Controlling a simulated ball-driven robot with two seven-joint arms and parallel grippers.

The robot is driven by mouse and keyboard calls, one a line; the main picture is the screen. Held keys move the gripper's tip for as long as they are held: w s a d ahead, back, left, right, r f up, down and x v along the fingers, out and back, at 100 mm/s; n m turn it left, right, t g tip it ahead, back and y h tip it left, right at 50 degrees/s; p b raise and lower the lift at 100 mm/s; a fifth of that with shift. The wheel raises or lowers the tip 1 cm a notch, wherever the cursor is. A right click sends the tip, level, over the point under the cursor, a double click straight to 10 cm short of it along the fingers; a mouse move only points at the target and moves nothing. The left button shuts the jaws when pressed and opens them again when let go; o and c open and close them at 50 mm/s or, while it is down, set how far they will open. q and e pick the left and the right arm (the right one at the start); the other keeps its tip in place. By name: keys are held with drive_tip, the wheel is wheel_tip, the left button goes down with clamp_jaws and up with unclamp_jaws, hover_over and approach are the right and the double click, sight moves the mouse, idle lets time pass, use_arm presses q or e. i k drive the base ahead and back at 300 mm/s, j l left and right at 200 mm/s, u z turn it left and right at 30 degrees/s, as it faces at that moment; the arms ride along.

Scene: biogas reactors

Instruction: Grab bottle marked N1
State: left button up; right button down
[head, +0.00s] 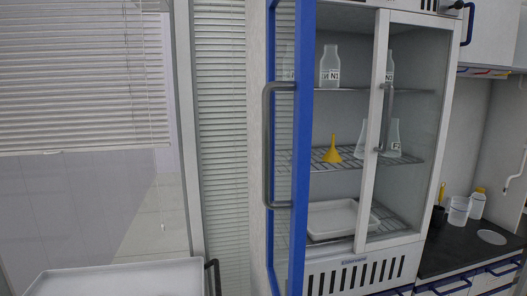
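The bottle marked N1 (330,68) is clear and stands upright on the top shelf of a glass-fronted cabinet (371,150). Its label faces me. The cabinet's left door (301,150), with a blue edge and a long grey handle (267,145), stands open towards me. The right door (410,130) looks shut. Neither of my grippers shows in the head view.
A yellow funnel (332,151) and flasks (393,138) stand on the middle shelf, a white tray (335,217) below. Another bottle (389,68) is behind the right glass. A dark counter (455,247) holds containers at right. A white surface (120,278) is at lower left.

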sight(330, 64)
drive_tip(key=i+l+u, duration=0.1)
drive_tip(key=l, duration=0.4)
drive_tip(key=i+l, duration=0.15)
drive_tip(key=l, duration=0.4)
drive_tip(key=i+l+u, duration=0.15)
drive_tip(key=l, duration=0.35)
drive_tip(key=i+l, duration=0.1)
drive_tip(key=l, duration=0.45)
drive_tip(key=i+l+u, duration=0.15)
drive_tip(key=l, duration=0.35)
